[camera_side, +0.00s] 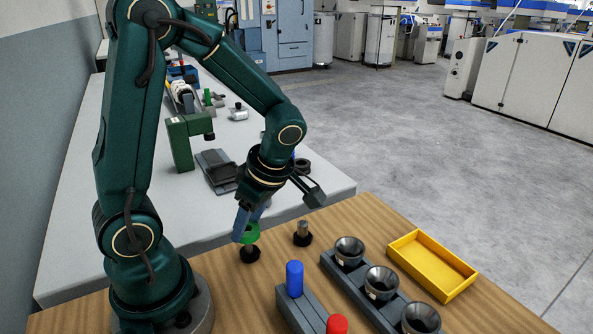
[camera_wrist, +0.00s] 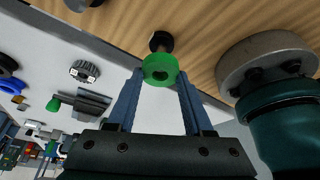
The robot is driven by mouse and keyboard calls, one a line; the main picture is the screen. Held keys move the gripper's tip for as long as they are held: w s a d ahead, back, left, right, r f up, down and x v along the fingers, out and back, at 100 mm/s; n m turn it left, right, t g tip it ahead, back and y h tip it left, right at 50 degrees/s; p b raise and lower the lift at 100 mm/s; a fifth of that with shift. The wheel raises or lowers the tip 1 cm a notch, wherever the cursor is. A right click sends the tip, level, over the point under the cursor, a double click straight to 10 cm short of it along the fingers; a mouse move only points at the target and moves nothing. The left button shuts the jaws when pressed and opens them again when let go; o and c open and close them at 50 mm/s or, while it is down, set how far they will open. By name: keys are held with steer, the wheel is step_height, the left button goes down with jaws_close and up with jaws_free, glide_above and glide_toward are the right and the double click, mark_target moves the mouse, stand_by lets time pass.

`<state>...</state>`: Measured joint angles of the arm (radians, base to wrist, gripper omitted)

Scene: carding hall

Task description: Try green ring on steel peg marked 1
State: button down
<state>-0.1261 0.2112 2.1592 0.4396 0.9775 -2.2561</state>
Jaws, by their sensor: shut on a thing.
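My gripper (camera_side: 247,226) is shut on the green ring (camera_side: 251,233), which also shows between the fingertips in the wrist view (camera_wrist: 160,69). The ring is right above a black round peg base (camera_side: 250,254), which shows behind the ring in the wrist view (camera_wrist: 161,41). Whether the ring is around that peg or only above it, I cannot tell. A second peg, a bare steel one (camera_side: 303,228) on a black base, stands to the right. I can read no number on either peg.
A dark rack (camera_side: 352,290) with several metal cups stands right of the pegs, beside a yellow tray (camera_side: 433,265). A grey block holds a blue cylinder (camera_side: 294,278) and a red one (camera_side: 337,324) in front. A grey bench (camera_side: 75,215) with tools lies behind.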

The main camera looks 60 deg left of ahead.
steer(key=shift+f, duration=1.4)
stand_by(1.5)
steer(key=shift+r, duration=0.15)
stand_by(0.7)
steer(key=shift+r, duration=2.75)
